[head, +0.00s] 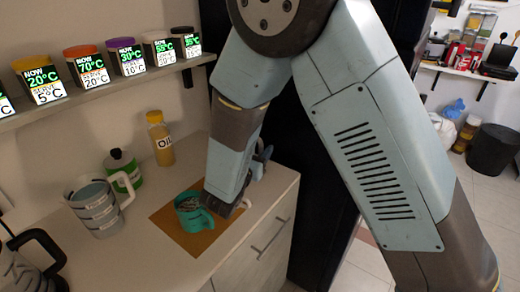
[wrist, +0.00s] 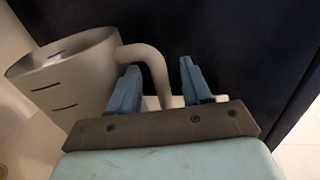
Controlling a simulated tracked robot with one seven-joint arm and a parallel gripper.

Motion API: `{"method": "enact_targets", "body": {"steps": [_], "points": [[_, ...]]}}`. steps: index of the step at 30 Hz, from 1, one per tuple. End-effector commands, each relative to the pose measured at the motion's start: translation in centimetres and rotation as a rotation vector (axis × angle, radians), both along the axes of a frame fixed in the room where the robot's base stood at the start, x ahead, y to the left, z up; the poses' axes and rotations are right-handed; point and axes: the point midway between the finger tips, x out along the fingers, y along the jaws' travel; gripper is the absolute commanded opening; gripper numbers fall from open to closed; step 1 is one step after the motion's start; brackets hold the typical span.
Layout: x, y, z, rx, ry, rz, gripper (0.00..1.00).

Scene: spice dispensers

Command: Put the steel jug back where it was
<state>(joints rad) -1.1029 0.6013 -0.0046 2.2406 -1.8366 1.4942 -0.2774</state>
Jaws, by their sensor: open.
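A grey jug (wrist: 75,75) with dark marks and a pale looped handle (wrist: 150,58) stands close in the wrist view, its body left of my gripper (wrist: 159,68). The fingers are open, and the handle appears between them, nearer the left finger; contact is unclear. In the head view my gripper (head: 240,205) is low by the counter's right edge, beside a teal cup (head: 192,214). I cannot tell surely whether this is the steel jug.
The teal cup stands on a brown mat (head: 165,219). A grey banded jug (head: 98,210), a green bottle (head: 122,170), an oil bottle (head: 160,140) and a black-handled vessel (head: 18,272) stand left. A shelf (head: 90,97) of labelled dispensers hangs above. A dark panel (wrist: 240,50) stands beyond my fingers.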

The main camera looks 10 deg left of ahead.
Motion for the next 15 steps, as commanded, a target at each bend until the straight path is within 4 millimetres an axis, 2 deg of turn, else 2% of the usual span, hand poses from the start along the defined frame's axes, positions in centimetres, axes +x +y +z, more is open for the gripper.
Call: {"method": "enact_targets", "body": {"steps": [9, 15], "points": [[-5.9, 1.2, 0.0, 0.0, 0.0, 0.004, 0.49], [-9.0, 1.8, -0.1, -0.001, 0.0, 0.002, 0.49]]}}
